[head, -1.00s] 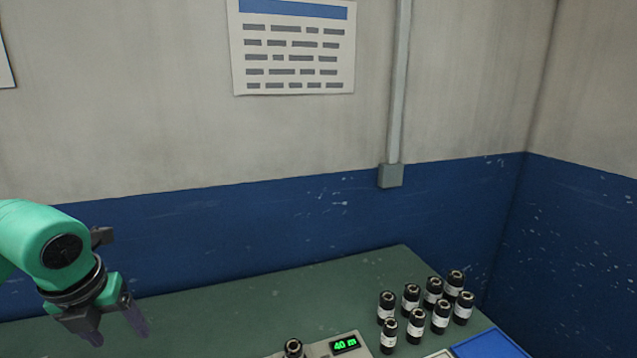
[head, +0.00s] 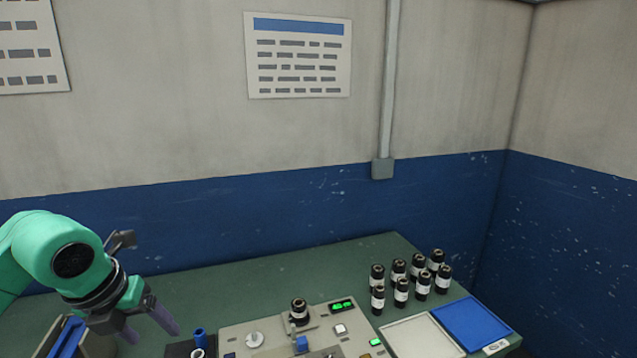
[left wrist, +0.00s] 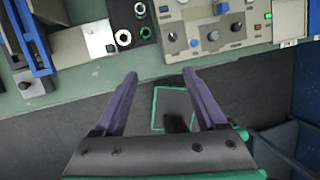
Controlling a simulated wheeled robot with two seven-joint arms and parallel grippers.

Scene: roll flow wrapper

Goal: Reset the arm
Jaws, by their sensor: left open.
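My left gripper (head: 148,322) comes in from the left on a green arm in the head view, its two purple fingers pointing down above the left part of the green bench (head: 270,277). In the left wrist view, my left gripper (left wrist: 160,82) shows its fingers spread wide with nothing between them. Beyond the fingertips, that view shows the bench's front edge and the dark floor. My right gripper is in neither view.
A grey control panel (head: 262,337) with knobs and green displays sits on the bench. Several black bottles (head: 401,290) stand behind a white tray (head: 421,337) and a blue tray (head: 471,325). A blue fixture (head: 68,337) is beside my left gripper.

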